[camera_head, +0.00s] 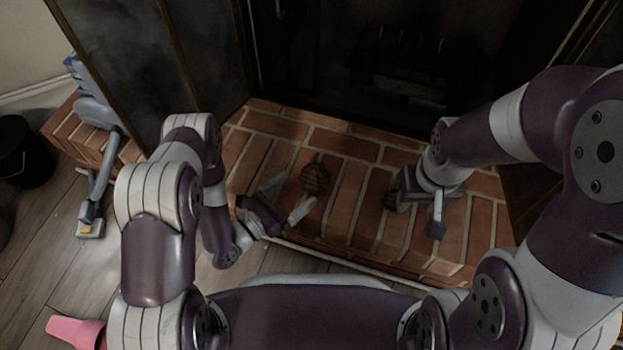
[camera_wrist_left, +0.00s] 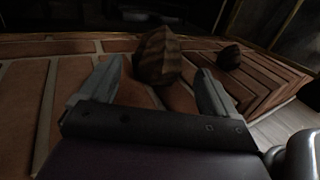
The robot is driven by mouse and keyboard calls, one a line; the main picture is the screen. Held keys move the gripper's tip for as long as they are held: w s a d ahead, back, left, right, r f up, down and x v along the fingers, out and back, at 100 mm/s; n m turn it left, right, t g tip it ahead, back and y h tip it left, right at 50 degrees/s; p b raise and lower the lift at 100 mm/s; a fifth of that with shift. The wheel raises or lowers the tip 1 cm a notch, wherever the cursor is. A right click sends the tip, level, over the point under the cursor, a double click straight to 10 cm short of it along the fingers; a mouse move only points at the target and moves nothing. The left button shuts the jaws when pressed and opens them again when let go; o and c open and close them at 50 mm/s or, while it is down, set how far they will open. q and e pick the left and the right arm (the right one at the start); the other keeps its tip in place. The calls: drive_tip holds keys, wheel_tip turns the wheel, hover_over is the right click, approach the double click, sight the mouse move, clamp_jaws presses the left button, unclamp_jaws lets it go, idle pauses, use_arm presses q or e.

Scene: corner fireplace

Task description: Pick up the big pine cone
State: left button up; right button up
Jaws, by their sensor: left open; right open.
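A big brown pine cone (camera_head: 315,178) sits on the brick hearth (camera_head: 340,222), left of the middle in the head view. In the left wrist view the big pine cone (camera_wrist_left: 158,56) stands just beyond my fingertips, between the lines of the two fingers. My left gripper (camera_head: 288,196) is open and empty, low over the bricks and pointed at this cone. A smaller pine cone (camera_head: 390,197) lies to the right, beside my right gripper (camera_head: 418,210). The smaller cone also shows in the left wrist view (camera_wrist_left: 229,57). My right gripper is open, its fingers partly hidden.
The dark fireplace opening (camera_head: 400,60) is behind the hearth, with a dark screen panel (camera_head: 205,55) at left. A blue-grey upright device (camera_head: 97,110) leans at the hearth's left end. A black bucket (camera_head: 22,150) stands farther left. Bricks between the cones are clear.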

sight(321, 170)
use_arm(q)
drive_tip(key=b+x, duration=0.2)
drive_tip(key=x, duration=0.2)
drive_tip(key=b+x, duration=0.2)
drive_tip(key=x, duration=0.2)
drive_tip(key=shift+w+d+f, duration=0.2)
drive_tip(key=shift+d+f, duration=0.05)
drive_tip(key=shift+d, duration=0.05)
drive_tip(key=shift+w+d+r, duration=0.25)
drive_tip(key=shift+w, duration=0.1)
drive_tip(key=c, duration=1.1)
